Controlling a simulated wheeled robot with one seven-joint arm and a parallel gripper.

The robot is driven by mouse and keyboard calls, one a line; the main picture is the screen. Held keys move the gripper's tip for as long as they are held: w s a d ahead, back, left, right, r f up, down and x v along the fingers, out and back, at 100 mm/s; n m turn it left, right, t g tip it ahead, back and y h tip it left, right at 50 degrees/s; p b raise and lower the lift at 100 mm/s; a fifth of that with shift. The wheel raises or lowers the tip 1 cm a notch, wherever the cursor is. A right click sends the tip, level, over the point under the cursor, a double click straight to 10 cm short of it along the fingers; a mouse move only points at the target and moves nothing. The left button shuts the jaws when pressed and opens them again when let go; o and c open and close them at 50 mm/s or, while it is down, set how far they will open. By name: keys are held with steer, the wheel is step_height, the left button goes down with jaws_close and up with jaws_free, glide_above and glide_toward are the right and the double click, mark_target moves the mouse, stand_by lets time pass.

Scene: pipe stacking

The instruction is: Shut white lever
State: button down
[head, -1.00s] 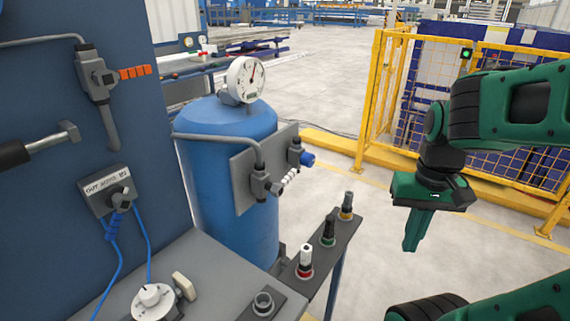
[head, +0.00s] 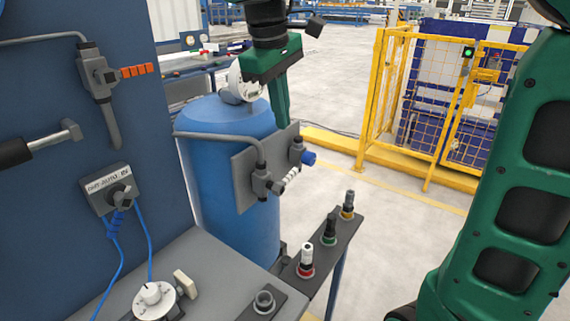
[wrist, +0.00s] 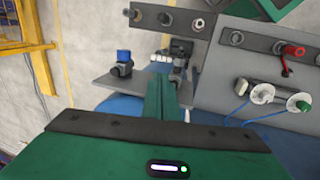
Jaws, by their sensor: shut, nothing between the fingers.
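The white lever (head: 291,177) sticks out to the right from a grey valve (head: 262,183) on the grey plate (head: 243,185) of the blue tank. It also shows in the wrist view (wrist: 160,56), just beyond my fingers. My gripper (head: 283,121) is green, points down and is shut and empty. In the head view its fingertips appear above the lever, over the plate's upper edge and near the blue-knobbed valve (head: 302,154). The gap between fingertips and lever is hard to judge. My gripper's body hides part of the gauge (head: 236,84).
The blue tank (head: 228,145) stands behind the plate. A narrow shelf (head: 318,258) with several coloured posts is in front. A blue panel with an orange lever (head: 137,71) is at left. A yellow fence (head: 376,100) stands at right; the floor between is clear.

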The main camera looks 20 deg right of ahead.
mark_target(294, 170)
steer(key=x, duration=1.4)
steer(key=shift+w+d+f, duration=0.25)
steer(key=shift+d+f, duration=0.2)
steer(key=shift+f, duration=0.15)
steer(key=shift+d, duration=0.1)
steer(key=shift+w+r, duration=0.1)
steer(key=shift+r, duration=0.25)
steer(key=w+d+v, duration=0.1)
steer(key=d+v, duration=0.1)
steer(key=v, duration=1.1)
steer(key=shift+w+d+r, duration=0.2)
steer(key=shift+w+r, duration=0.15)
steer(key=shift+r, duration=0.05)
